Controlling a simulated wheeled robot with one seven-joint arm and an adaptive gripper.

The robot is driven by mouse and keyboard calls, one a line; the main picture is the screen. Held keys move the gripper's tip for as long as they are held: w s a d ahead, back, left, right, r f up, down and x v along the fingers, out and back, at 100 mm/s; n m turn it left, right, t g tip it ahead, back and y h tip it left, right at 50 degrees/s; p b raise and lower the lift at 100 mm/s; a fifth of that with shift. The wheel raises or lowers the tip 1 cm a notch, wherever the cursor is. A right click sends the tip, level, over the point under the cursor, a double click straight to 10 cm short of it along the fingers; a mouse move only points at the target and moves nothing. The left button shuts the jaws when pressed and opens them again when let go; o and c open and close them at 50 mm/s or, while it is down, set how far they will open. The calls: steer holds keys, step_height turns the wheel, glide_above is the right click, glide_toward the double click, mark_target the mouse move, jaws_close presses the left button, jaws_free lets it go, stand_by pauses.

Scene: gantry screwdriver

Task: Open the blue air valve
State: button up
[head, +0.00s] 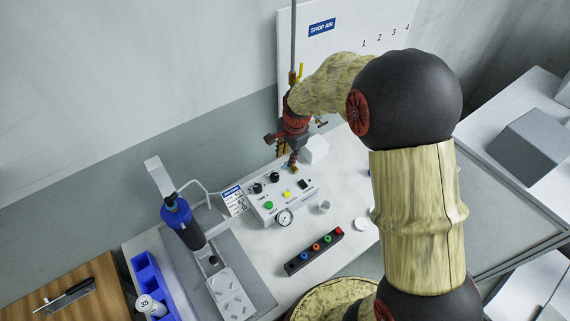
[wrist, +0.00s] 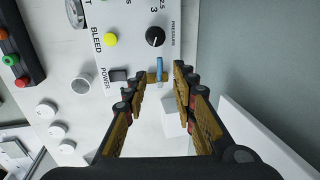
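The blue air valve handle (wrist: 159,68) shows in the wrist view as a narrow blue lever on a brass body (wrist: 157,77), beside the edge of a white control box (wrist: 125,55). My gripper (wrist: 161,79) is open, with one fingertip on each side of the valve. Whether either finger touches it I cannot tell. In the head view my gripper (head: 291,157) points down at the back right end of the control box (head: 283,204) and mostly hides the valve.
The box carries a black pressure knob (wrist: 155,37), a yellow bleed button (wrist: 110,39) and a gauge (head: 285,217). A white block (head: 315,148) stands close to my gripper. A vertical pipe (head: 293,40) rises behind it. A blue-black screwdriver (head: 183,220) stands at left; a button bar (head: 314,251) lies in front.

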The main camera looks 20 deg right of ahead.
mark_target(285, 166)
steer(key=f, duration=0.2)
steer(key=f+b, duration=0.1)
steer(key=f, duration=0.1)
steer(key=w+f, duration=0.1)
steer(key=shift+a+f, duration=0.2)
steer(key=shift+f, duration=0.2)
jaws_close()
